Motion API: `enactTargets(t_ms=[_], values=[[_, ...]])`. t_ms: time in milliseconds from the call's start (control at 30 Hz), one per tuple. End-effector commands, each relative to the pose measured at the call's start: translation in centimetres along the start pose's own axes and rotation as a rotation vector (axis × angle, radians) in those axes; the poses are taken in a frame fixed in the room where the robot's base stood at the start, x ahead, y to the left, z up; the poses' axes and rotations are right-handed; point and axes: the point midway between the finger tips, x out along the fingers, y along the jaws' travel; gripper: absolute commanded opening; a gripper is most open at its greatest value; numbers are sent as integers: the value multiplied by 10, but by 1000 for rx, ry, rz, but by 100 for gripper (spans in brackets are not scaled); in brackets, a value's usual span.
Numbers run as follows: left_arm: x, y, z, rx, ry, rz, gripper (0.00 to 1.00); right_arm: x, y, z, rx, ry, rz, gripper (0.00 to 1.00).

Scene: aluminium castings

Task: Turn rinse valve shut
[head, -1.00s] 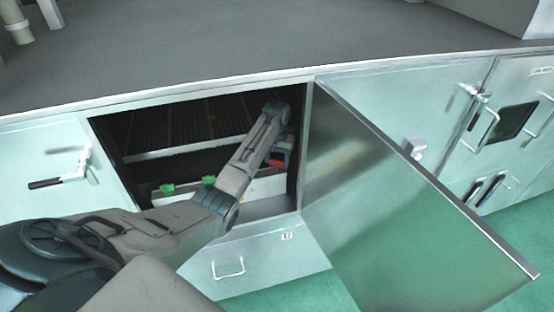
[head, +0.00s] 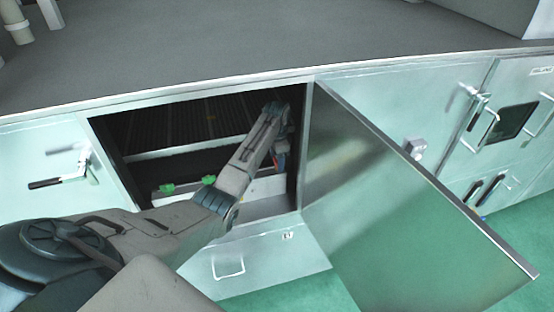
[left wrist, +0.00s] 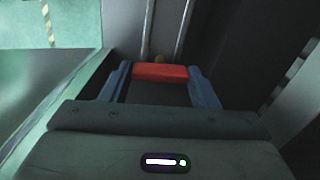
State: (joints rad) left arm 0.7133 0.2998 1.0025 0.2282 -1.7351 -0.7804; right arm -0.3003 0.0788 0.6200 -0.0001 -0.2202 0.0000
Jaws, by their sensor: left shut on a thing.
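The rinse valve's red handle (left wrist: 160,72) shows in the left wrist view as a short red bar between the two blue fingers of my left gripper (left wrist: 160,80). The gripper is shut on it. In the head view my left arm reaches through the open cabinet front, and the left gripper (head: 279,160) is at the right inner side of the opening, mostly hidden by my wrist. The valve body behind the handle is too dark to make out. My right gripper is in neither view.
The open metal door (head: 385,190) stands just right of the opening. Inside, two green pieces (head: 167,188) (head: 208,180) sit on a pale ledge, below a dark ribbed rack (head: 190,125). A grey worktop (head: 270,45) runs above.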

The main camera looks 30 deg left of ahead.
Motion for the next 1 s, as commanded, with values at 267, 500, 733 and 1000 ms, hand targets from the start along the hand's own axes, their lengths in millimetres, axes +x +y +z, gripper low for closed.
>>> enactTargets(t_ms=[267, 500, 733, 1000], values=[[-2, -1, -1, 87, 4, -3, 32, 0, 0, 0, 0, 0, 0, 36], [-2, -1, -1, 106, 4, -4, 32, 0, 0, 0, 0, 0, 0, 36], [-2, -1, -1, 105, 4, -4, 32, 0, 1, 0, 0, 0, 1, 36], [-1, -1, -1, 104, 2, -2, 76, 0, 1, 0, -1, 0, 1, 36]])
